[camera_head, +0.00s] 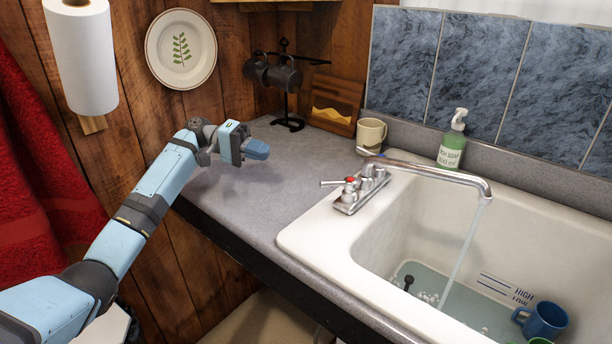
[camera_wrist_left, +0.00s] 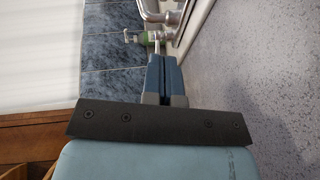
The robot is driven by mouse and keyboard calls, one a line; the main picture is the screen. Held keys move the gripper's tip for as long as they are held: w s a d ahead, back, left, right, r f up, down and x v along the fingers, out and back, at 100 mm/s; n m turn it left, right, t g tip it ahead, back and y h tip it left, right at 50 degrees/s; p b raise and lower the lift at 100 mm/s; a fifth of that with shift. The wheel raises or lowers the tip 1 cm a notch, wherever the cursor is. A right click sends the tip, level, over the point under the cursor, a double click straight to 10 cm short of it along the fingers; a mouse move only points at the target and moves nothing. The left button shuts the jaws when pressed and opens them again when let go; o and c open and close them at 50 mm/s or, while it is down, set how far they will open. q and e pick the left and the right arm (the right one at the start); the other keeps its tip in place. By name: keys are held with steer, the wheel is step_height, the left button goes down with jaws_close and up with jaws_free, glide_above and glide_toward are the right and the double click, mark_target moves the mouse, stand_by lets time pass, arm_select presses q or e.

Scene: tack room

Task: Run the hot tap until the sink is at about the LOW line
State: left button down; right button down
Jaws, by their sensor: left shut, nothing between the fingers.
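The tap (camera_head: 366,187) stands on the sink's left rim, with a red-marked handle (camera_head: 350,186) in front and another handle behind it. A stream of water (camera_head: 463,245) runs from the spout into the white sink (camera_head: 345,232). Shallow water (camera_head: 455,302) covers the sink floor. Its surface lies close to the LOW mark (camera_head: 522,297), below the HIGH mark (camera_head: 522,282); the exact level is hard to tell. My left gripper (camera_head: 258,150) is shut and empty above the counter, left of the tap and apart from it. Its shut fingers also show in the left wrist view (camera_wrist_left: 165,75).
A blue mug (camera_head: 542,320) and part of a green one sit in the sink, with a dark plug (camera_head: 408,282). A soap bottle (camera_head: 452,142) and a beige mug (camera_head: 371,133) stand behind the tap. A mug rack (camera_head: 286,95) stands at the back.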

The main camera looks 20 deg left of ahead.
arm_select(q)
steer(key=d, duration=0.4)
steer(key=s+d+f, duration=0.1)
steer(key=d, duration=0.3)
steer(key=s+d+f, duration=0.1)
steer(key=d, duration=0.3)
steer(key=shift+s+d, duration=0.1)
steer(key=shift+s+d+f, duration=0.1)
steer(key=shift+s+d, duration=0.2)
